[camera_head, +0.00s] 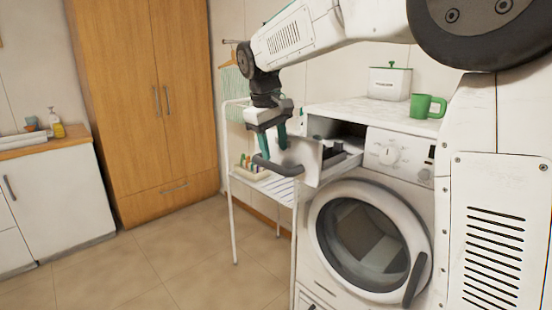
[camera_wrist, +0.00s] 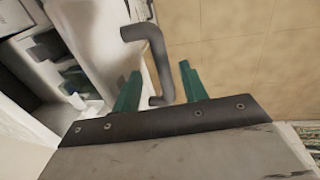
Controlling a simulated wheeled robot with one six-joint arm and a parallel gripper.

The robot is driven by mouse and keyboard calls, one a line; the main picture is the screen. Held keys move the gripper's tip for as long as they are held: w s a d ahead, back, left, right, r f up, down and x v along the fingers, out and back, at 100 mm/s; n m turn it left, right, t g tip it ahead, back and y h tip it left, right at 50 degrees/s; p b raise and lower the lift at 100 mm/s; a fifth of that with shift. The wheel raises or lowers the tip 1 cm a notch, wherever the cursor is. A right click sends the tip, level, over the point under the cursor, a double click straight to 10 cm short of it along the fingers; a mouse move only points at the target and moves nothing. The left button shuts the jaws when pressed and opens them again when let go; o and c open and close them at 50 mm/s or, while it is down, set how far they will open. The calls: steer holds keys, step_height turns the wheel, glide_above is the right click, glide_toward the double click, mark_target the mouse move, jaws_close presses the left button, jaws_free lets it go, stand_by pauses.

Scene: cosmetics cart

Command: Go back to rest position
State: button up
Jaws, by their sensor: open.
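My gripper (camera_head: 266,152) is open and empty, with green fingers pointing down beside the front of the pulled-out detergent drawer (camera_head: 310,162) of the washing machine. In the wrist view my gripper (camera_wrist: 158,82) shows its two green fingers apart. The drawer's dark grey handle (camera_head: 276,166) is right by the fingertips. In the wrist view the handle (camera_wrist: 152,45) runs between and beyond the fingers. I cannot tell whether a finger touches it.
The washing machine (camera_head: 330,265) has its round door shut. A green mug (camera_head: 420,106) and a white canister (camera_head: 390,84) stand on top. A white rack (camera_head: 233,215) with small bottles is behind the gripper. Open floor (camera_head: 150,265) lies to the left, before a wooden wardrobe (camera_head: 135,100).

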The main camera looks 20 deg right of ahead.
steer(key=r, duration=0.2)
steer(key=shift+s+a+r, duration=0.1)
steer(key=shift+a+r, duration=0.15)
steer(key=shift+r, duration=0.1)
steer(key=s+f+m, duration=0.1)
steer(key=s+f, duration=0.3)
steer(key=s, duration=0.7)
steer(key=s+d+f+m+y, duration=0.1)
steer(key=s+f, duration=0.3)
steer(key=s, duration=0.8)
steer(key=s+d+f+m+y, duration=0.1)
steer(key=s+f, duration=0.3)
steer(key=s, duration=0.7)
steer(key=shift+s+d+m+t, duration=0.2)
steer(key=shift+s+m+t, duration=0.1)
steer(key=shift+m, duration=0.4)
